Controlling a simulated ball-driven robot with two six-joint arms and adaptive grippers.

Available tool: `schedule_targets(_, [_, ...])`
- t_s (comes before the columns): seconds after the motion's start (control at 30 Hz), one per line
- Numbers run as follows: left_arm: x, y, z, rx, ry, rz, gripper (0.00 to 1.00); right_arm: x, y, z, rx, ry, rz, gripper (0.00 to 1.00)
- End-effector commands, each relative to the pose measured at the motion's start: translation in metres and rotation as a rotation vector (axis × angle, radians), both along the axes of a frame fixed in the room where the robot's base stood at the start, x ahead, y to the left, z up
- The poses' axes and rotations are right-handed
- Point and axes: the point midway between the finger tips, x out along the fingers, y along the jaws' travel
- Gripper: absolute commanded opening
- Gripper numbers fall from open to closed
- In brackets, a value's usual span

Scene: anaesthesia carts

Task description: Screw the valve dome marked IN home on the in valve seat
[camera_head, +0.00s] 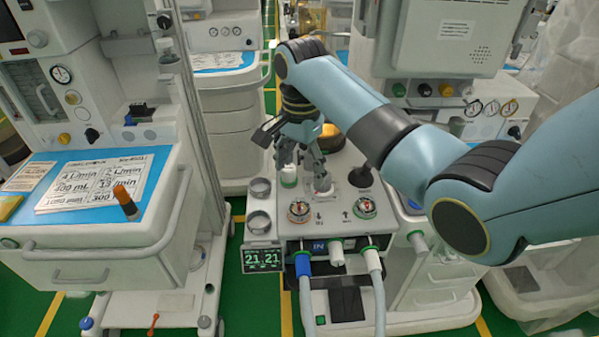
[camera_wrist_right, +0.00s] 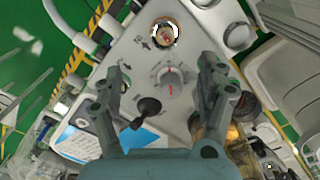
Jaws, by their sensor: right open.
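My right gripper (camera_head: 303,180) is open and empty above the cart top. My left gripper is not in view.
Two grey cups (camera_head: 259,222) stand at the top's left edge. A black knob (camera_head: 360,177) stands behind the right fitting. Hoses (camera_head: 374,262) plug into the front, beside a blue IN label (camera_head: 320,246).

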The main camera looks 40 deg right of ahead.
Motion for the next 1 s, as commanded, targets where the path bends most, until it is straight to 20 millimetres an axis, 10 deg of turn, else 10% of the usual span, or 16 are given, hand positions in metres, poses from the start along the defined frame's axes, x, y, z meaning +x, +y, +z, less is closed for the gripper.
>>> schedule_targets(0.2, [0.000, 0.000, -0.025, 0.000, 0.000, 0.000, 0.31, 0.005, -0.001, -0.015, -0.005, -0.006, -0.410, 0.75])
schedule_targets(1.0, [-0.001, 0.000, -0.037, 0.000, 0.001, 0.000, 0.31, 0.008, -0.001, -0.119, -0.005, -0.012, -0.406, 0.75])
